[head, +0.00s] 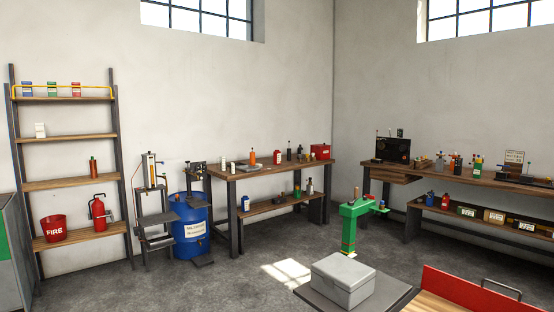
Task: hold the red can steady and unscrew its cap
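Several red containers show in the head view, and I cannot tell which is the can with the cap. A boxy red container (320,152) stands at the right end of the middle workbench (270,171). A small red tin (76,89) stands on the top shelf of the rack at the left. A small red item (445,202) sits on the lower shelf of the right workbench. All are far off and their caps are too small to make out. Neither of my grippers is in view.
A blue drum (190,228) and a small press stand (154,215) stand between the rack (70,184) and the middle workbench. A green machine (350,222) and a table with a grey box (343,279) are nearer. Grey floor (225,288) is clear at the front left.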

